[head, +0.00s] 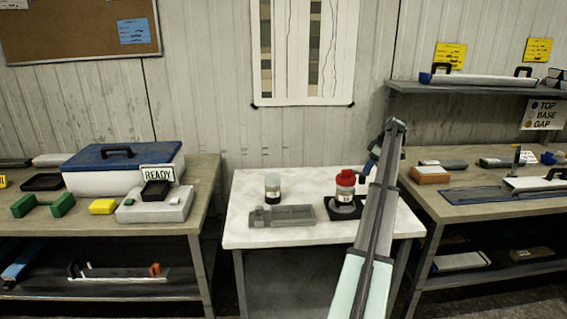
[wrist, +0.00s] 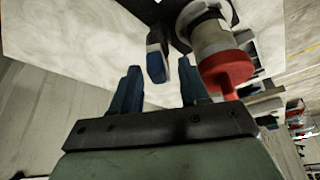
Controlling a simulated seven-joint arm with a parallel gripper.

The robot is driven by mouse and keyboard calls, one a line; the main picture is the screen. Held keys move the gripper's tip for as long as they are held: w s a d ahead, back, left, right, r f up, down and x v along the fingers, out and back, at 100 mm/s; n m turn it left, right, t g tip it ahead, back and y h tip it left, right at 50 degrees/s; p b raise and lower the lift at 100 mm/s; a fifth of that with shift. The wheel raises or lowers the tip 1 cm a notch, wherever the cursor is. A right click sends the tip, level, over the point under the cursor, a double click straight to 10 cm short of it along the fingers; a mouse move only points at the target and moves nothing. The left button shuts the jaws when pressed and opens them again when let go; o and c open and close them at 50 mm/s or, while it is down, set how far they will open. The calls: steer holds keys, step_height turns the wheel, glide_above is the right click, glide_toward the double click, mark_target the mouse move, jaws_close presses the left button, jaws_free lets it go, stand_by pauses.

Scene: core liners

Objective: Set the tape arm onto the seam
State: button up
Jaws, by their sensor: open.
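My gripper (head: 372,162) hangs over the right part of the white table, just right of a red-capped bottle. In the wrist view my gripper (wrist: 160,82) has two blue fingers, apart and empty. A short blue tab (wrist: 155,56), possibly the tape arm, stands beyond and between the fingertips, not gripped. The bottle (head: 345,186) stands on a black base; its red cap (wrist: 226,68) is close to the right finger in the wrist view. I cannot make out a seam; my arm hides part of the table's right side.
The white table (head: 244,238) also holds a grey fixture (head: 283,216) and a small clear jar (head: 272,187). A left bench carries a blue-lidded cooler (head: 123,168) and a READY stand (head: 153,208). A right bench (head: 480,208) holds trays and liners below a shelf (head: 470,88).

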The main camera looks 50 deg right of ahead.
steer(key=shift+d+r+n, duration=0.15)
steer(key=shift+d+n, duration=0.25)
steer(key=shift+n, duration=0.1)
steer(key=v, duration=1.4)
steer(key=w+a+f, duration=0.3)
steer(key=w+a, duration=0.5)
steer(key=w, duration=0.2)
steer(key=w+a+f+n+h, duration=0.1)
steer(key=w+a+f, duration=0.3)
steer(key=w+a, duration=0.5)
steer(key=w+a+f+n, duration=0.1)
steer(key=w+a+f, duration=0.2)
steer(key=w+a, duration=0.6)
steer(key=w, duration=0.3)
steer(key=shift+w+f+h, duration=0.3)
steer(key=shift+w+f, duration=0.1)
steer(key=shift+a, duration=0.15)
